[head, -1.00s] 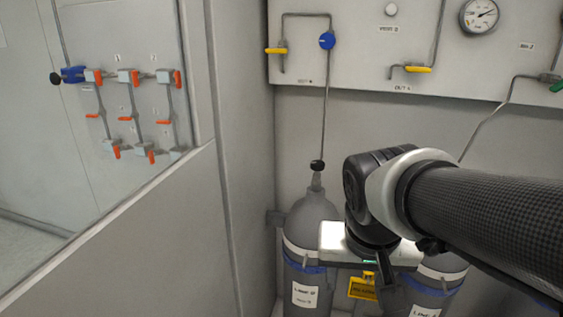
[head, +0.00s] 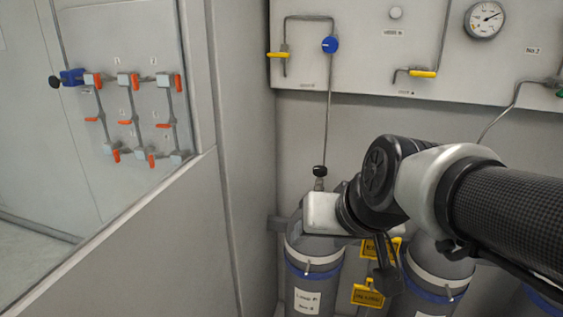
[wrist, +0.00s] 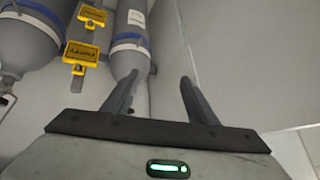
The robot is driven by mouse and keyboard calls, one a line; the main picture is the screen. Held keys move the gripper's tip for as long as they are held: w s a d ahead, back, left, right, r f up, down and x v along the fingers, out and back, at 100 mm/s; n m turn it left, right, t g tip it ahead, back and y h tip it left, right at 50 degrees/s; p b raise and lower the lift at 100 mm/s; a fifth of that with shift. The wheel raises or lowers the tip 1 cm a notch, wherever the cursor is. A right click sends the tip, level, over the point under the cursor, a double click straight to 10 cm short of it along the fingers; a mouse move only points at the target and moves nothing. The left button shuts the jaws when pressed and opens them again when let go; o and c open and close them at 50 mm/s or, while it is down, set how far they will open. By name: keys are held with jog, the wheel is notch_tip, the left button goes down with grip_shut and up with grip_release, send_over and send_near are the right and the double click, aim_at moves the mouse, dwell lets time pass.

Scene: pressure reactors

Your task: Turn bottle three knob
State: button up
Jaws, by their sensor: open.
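A grey gas bottle (head: 313,272) with a blue band and a white label stands against the back wall. A black knob (head: 320,171) sits on its neck, with a thin pipe rising above it. A second bottle (head: 437,268) stands to its right; I cannot read which is bottle three. My gripper's white body is just below and beside the black knob in the head view, with its fingers hidden there. In the wrist view my gripper (wrist: 158,78) is open and empty, with a bottle (wrist: 125,60) beyond the left finger. No knob shows there.
Yellow tags (head: 367,296) hang between the bottles. A wall panel above carries a blue knob (head: 330,45), yellow-handled valves (head: 422,73) and a gauge (head: 484,19). A partition with a valve panel (head: 130,110) closes the left side.

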jog(key=w+a+r+m+t+y+p, duration=0.1)
jog(key=w+a, duration=0.2)
jog(key=w, duration=0.4)
jog(key=w+a+r+m+t+p, duration=0.1)
jog(key=w+a+t+p, duration=0.1)
jog(key=w+a, duration=0.35)
jog(key=m+t+h+p, duration=0.4)
jog(key=m+h+p, duration=0.25)
jog(key=h, duration=0.75)
send_near(317, 171)
jog(key=shift+n, duration=0.25)
jog(key=p+x, duration=0.1)
jog(key=x, duration=1.1)
jog(key=shift+w, duration=0.1)
jog(key=shift+f, duration=0.1)
jog(key=c, duration=1.1)
